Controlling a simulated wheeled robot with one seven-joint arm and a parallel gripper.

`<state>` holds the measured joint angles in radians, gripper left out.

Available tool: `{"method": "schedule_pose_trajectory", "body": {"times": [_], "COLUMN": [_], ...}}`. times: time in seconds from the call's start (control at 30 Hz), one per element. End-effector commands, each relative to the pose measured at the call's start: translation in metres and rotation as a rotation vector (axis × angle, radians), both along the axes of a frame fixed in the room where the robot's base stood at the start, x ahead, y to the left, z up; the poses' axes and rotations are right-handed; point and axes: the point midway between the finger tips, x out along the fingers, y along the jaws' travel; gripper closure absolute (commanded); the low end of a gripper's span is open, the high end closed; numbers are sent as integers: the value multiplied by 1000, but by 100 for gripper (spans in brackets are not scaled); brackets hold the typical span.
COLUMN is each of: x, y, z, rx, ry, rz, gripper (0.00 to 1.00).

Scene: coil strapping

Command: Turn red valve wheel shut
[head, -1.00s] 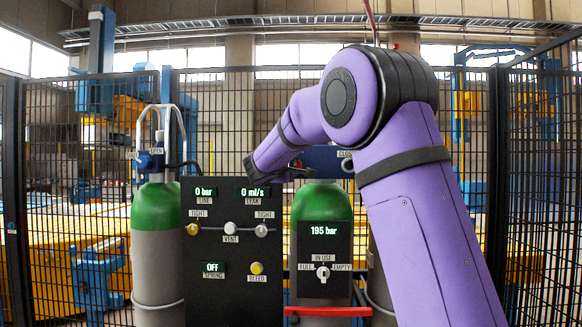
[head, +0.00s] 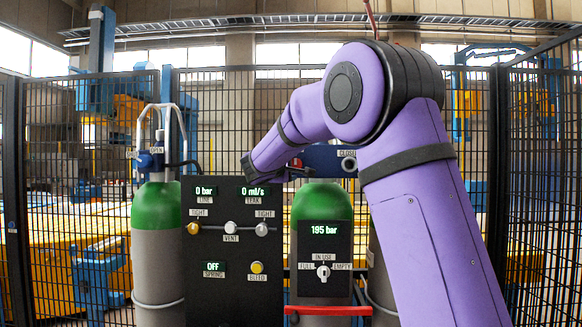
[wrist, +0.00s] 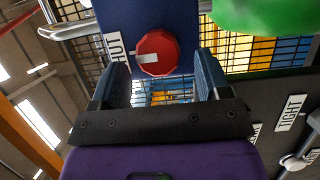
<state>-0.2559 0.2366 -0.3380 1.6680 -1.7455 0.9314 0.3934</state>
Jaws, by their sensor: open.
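The red valve wheel (wrist: 157,53) is a faceted knob with a white pointer mark on a dark blue block (wrist: 148,18) in the wrist view. A partly cut-off label reading "HUT" (wrist: 118,47) is beside it on the left. My gripper (wrist: 162,62) is open, with one blue finger to the left of the wheel and one to the right. The wheel shows between the fingertips; I cannot tell its depth relative to them, and no contact is visible. In the head view my arm covers part of the blue valve block (head: 328,158) above the middle green-topped cylinder (head: 318,203).
A black panel (head: 235,300) with displays reading 0 bar and 0 ml/s stands left of the middle cylinder. Another green-topped cylinder (head: 157,205) stands further left. A gauge box (head: 324,262) reads 195 bar. A red bar (head: 328,311) crosses low in front. Mesh fencing surrounds the area.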

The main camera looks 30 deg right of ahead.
Motion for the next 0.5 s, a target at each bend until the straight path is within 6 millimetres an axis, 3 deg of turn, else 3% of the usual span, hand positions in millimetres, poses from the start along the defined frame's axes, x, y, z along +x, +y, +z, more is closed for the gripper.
{"method": "schedule_pose_trajectory", "body": {"times": [0.3, 0.5], "x": [-32, -47], "y": [50, 73], "z": [-1, -1], "rx": [1, 1], "ry": [1, 1], "rz": [5, 4], "gripper": [30, 30]}}
